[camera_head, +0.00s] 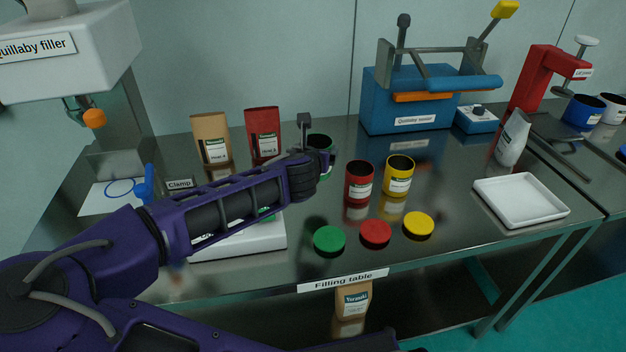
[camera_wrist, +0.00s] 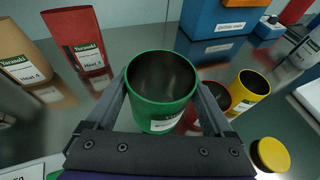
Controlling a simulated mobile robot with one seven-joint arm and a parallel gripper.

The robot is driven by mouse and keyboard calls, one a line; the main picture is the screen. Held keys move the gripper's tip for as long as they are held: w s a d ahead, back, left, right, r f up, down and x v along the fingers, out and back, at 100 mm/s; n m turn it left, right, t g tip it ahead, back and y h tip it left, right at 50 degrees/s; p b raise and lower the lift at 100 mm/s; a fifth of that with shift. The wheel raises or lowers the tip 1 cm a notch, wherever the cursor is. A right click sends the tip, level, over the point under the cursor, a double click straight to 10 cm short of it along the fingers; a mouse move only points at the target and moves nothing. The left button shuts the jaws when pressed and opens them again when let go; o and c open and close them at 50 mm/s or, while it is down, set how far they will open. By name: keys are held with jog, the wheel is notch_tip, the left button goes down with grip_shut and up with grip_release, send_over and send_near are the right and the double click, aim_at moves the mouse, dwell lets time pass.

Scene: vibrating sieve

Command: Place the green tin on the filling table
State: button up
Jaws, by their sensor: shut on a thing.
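The green tin (camera_wrist: 162,92) is upright and open-topped between the two fingers of my gripper (camera_wrist: 165,110), which is shut on it. In the head view, the green tin (camera_head: 321,141) shows only in part behind my gripper (camera_head: 312,150), over the back middle of the filling table (camera_head: 400,252). I cannot tell whether its base touches the tabletop. The tin looks empty inside, with a white label on its side.
A red tin (camera_head: 359,182) and a yellow tin (camera_head: 398,176) stand to the right. Green (camera_head: 329,239), red (camera_head: 376,233) and yellow (camera_head: 418,225) lids lie in front. Brown (camera_head: 211,138) and red (camera_head: 263,134) bags stand behind. A white tray (camera_head: 520,200) lies right.

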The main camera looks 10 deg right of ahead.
notch_tip(320, 180, down, 9)
jog(key=shift+b, duration=1.1)
jog(key=shift+f, duration=0.2)
jog(key=o, duration=1.1)
jog(key=shift+r, duration=0.1)
jog(key=shift+s+r, duration=0.15)
jog(key=shift+r, duration=0.05)
jog(key=shift+p+v, duration=1.4)
jog(key=shift+v, duration=4.5)
